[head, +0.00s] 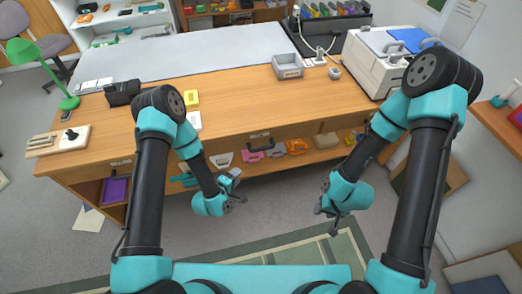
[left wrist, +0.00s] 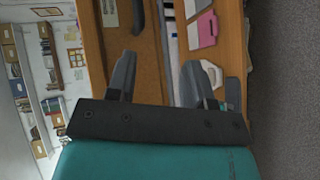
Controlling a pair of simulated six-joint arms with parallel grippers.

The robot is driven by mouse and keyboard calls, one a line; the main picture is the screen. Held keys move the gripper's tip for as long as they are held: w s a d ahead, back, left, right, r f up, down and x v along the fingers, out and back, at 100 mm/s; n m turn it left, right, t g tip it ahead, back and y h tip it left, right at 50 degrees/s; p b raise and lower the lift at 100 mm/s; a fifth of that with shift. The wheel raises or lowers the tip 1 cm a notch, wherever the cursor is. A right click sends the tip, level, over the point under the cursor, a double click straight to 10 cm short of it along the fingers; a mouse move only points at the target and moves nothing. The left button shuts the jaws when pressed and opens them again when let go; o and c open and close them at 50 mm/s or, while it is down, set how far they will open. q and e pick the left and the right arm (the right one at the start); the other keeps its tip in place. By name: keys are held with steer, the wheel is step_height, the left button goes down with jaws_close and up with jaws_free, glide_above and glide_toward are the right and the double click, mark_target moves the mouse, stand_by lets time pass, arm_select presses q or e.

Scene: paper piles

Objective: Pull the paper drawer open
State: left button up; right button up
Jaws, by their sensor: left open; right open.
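The wooden desk has a front panel with a dark handle (head: 260,138) near its middle, apparently a drawer front. A dark handle (left wrist: 138,16) also shows in the left wrist view, beyond the fingers. The panel looks closed; I cannot tell for sure that it is the paper drawer. My left gripper (head: 237,187) is open and empty, in front of the desk, below and left of the handle, apart from it. Its spread fingers show in the left wrist view (left wrist: 158,82). My right gripper (head: 327,214) is open and empty, lower and right of the handle.
Under the desk, a shelf holds a pink item (head: 252,156), an orange item (head: 297,146) and others. On top stand a grey tray (head: 288,66), a printer-like machine (head: 372,62), and a green lamp (head: 68,103). The floor between the grippers is clear.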

mark_target(261, 149)
arm_select(q)
steer(key=shift+w+d+r+n+t+h, duration=0.15)
steer(key=shift+d+n+t+h, duration=0.05)
steer(key=shift+d+n+t, duration=0.3)
steer(key=shift+w+d+r+n+t+h, duration=0.2)
steer(key=shift+d+n+t, duration=0.2)
steer(key=shift+n+t, duration=0.15)
steer(key=x, duration=1.7)
steer(key=shift+w+d+f, duration=0.1)
steer(key=shift+f, duration=0.05)
steer(key=shift+c, duration=0.3)
jaws_close()
